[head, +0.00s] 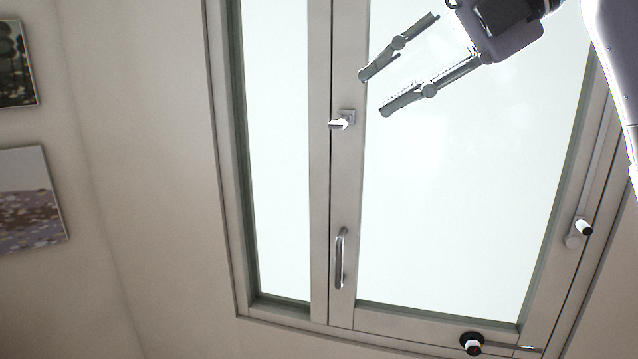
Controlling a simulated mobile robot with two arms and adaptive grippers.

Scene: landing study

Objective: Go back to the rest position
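My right gripper (373,93) is at the top of the head view, on an arm that comes in from the right edge. Its two fingers are spread apart with nothing between them. It points to the lower left, in front of the glazed window or door (460,190). In the picture its fingertips lie just above and right of a small metal latch (343,121). I cannot tell whether they are close to it in depth. My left gripper is not in the view.
A metal bar handle (340,258) sits on the frame below the latch. Dark and white fittings stick out at the lower edge (473,343) and right side (580,230). Two pictures (30,199) hang on the left wall. The wall between (150,180) is bare.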

